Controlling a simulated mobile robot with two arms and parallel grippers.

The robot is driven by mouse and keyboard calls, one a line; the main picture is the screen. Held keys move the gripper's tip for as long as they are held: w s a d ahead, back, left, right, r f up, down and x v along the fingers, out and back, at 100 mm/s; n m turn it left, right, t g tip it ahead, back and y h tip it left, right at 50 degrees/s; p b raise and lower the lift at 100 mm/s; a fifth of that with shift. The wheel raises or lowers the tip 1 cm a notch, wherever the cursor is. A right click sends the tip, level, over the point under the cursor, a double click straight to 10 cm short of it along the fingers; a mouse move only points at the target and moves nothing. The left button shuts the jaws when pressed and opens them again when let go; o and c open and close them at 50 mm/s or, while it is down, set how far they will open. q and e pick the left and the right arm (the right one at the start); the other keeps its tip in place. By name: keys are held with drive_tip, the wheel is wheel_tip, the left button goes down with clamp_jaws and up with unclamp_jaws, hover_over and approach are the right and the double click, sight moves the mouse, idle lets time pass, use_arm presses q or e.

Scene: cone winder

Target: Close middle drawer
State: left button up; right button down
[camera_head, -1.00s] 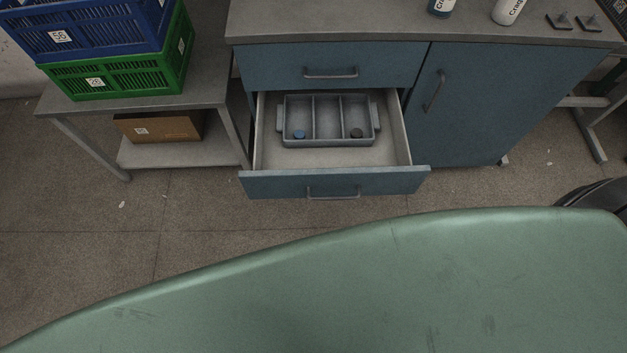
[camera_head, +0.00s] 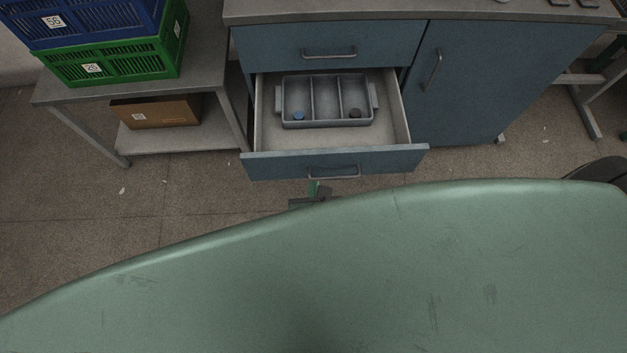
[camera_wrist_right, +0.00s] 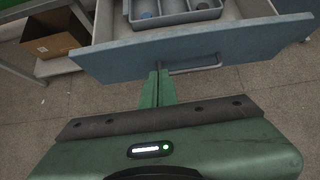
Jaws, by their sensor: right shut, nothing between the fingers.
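The middle drawer (camera_head: 215,166) of the blue cabinet stands pulled well out, below a shut top drawer (camera_head: 330,48). Its front panel has a bar handle (camera_head: 334,174), which also shows in the right wrist view (camera_wrist_right: 196,67). A grey tray with compartments (camera_head: 327,122) lies in the drawer and holds a blue and a dark round item. My right gripper (camera_head: 315,186) is just below the drawer front in the head view. In the right wrist view its green fingers (camera_wrist_right: 158,76) are shut and empty, close to the panel left of the handle's middle. Contact cannot be told. My left gripper is not in view.
A shut cabinet door (camera_head: 490,85) is right of the drawers, under a grey worktop (camera_head: 400,13). At left, a metal table (camera_head: 215,75) bears a blue crate (camera_head: 90,20) over a green crate (camera_head: 110,65). A brown box (camera_head: 155,111) sits on its lower shelf. Floor before the cabinet is bare.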

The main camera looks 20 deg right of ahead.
sight(311, 157)
drive_tip(key=shift+w+r+b+x, duration=0.1)
drive_tip(key=shift+w+r+x, duration=0.2)
drive_tip(key=shift+x, duration=1.5)
drive_tip(key=shift+w+r+b+x, duration=0.15)
drive_tip(key=shift+w+r+x, duration=0.2)
drive_tip(key=shift+x, duration=1.4)
drive_tip(key=shift+w+r+b+x, duration=0.1)
drive_tip(key=shift+w+r+x, duration=0.2)
drive_tip(key=shift+x, duration=1.5)
drive_tip(key=shift+d, duration=0.2)
